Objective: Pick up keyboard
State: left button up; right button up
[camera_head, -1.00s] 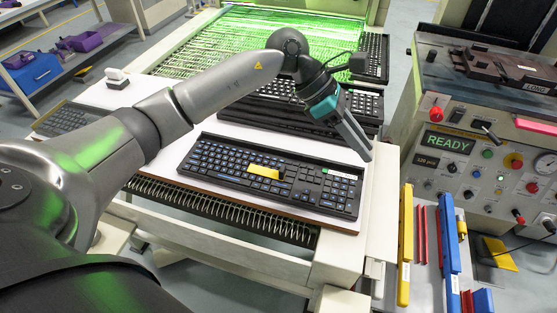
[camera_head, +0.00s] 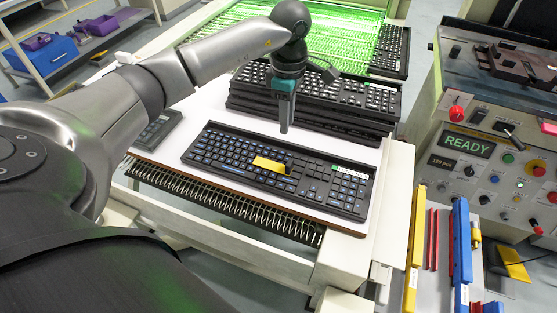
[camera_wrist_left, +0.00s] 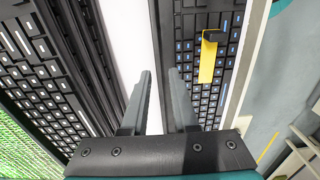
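A black keyboard (camera_head: 225,154) with blue-lit keys lies on the white table at the front, a yellow label (camera_head: 268,164) with a small black piece on its middle. The same keyboard (camera_wrist_left: 208,45) fills the upper right of the left wrist view. My left gripper (camera_head: 284,128) points down at the keyboard's rear edge in the head view. In the left wrist view my left gripper (camera_wrist_left: 160,74) has its two fingers apart and nothing between them. One finger is over the white surface, the other at the keyboard's edge. Whether they touch it is unclear. My right gripper is not in view.
A stack of black keyboards (camera_head: 350,97) stands just behind. Another keyboard (camera_head: 155,130) lies to the left. A machine panel (camera_head: 490,160) reading READY stands to the right, beside yellow and blue bars (camera_head: 461,250). A bare white strip (camera_wrist_left: 130,45) separates stack and keyboard.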

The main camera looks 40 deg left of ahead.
aim_at(286, 142)
pick_arm(q)
jog(key=shift+f, duration=0.9)
notch_tip(286, 142, down, 5)
jog(key=shift+w+a+r+b, duration=0.1)
jog(key=shift+w+b, duration=0.05)
jog(key=shift+b, duration=0.5)
jog(key=shift+r, duration=0.1)
jog(key=c, duration=0.4)
grip_shut()
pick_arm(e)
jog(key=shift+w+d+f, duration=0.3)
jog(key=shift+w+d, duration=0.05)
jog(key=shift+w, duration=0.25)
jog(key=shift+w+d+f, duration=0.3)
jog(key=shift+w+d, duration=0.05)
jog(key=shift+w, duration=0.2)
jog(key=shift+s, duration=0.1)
